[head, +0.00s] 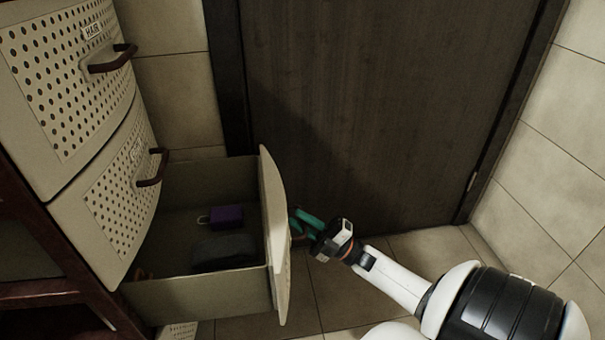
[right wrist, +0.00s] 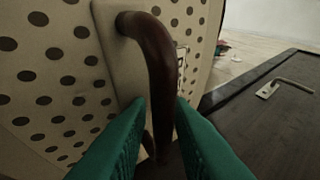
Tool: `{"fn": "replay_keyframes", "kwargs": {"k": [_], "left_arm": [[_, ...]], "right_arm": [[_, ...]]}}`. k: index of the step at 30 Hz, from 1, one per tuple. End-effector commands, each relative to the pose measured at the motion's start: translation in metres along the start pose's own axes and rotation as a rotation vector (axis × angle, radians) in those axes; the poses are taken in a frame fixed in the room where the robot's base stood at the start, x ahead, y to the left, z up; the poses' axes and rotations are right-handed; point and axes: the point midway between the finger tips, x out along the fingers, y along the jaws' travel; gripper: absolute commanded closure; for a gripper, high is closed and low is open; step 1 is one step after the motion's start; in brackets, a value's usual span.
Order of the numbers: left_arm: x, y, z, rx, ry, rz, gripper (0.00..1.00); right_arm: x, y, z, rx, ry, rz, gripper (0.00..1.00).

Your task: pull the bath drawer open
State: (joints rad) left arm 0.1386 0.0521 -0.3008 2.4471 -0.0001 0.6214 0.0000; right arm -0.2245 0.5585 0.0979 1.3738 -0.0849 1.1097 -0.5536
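The lowest drawer (head: 200,301) stands pulled well out in the head view. Its front panel (head: 274,235) faces right, so its label is not readable there, and I cannot read that it says bath. My right gripper (head: 297,224) is at the outer side of this panel. In the right wrist view its green fingers (right wrist: 160,112) lie on both sides of the brown curved handle (right wrist: 151,45), close against it. The handle is fixed on the perforated panel (right wrist: 55,75). My left gripper is not in view.
Above are two closed drawers with brown handles: one labelled HAIR (head: 63,80) and a middle one (head: 118,205). A purple item (head: 226,215) and a dark item (head: 222,251) lie in the open drawer. A dark door (head: 380,90) stands behind; floor tiles (head: 440,247) are clear.

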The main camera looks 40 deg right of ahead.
Motion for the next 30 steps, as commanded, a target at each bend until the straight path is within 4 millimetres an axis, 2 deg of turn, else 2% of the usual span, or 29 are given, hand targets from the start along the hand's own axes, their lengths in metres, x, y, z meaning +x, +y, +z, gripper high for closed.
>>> {"fn": "replay_keyframes", "kwargs": {"k": [5,8,11,21,25,30], "left_arm": [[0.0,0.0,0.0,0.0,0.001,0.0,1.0],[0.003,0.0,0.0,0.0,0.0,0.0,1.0],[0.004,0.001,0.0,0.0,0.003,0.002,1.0],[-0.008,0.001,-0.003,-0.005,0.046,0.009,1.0],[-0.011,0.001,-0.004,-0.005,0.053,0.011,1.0],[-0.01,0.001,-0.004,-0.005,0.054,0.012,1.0]], "right_arm": [[-0.001,-0.001,0.0,-0.001,0.0,-0.001,0.8],[-0.009,-0.001,-0.001,0.0,0.003,0.001,0.8],[-0.024,-0.001,0.0,0.001,0.004,0.001,0.8],[-0.095,0.0,-0.001,-0.001,0.004,0.002,0.8],[-0.112,0.0,-0.001,-0.001,0.002,0.001,0.8],[-0.12,0.0,0.0,-0.001,0.001,0.0,0.8]]}}
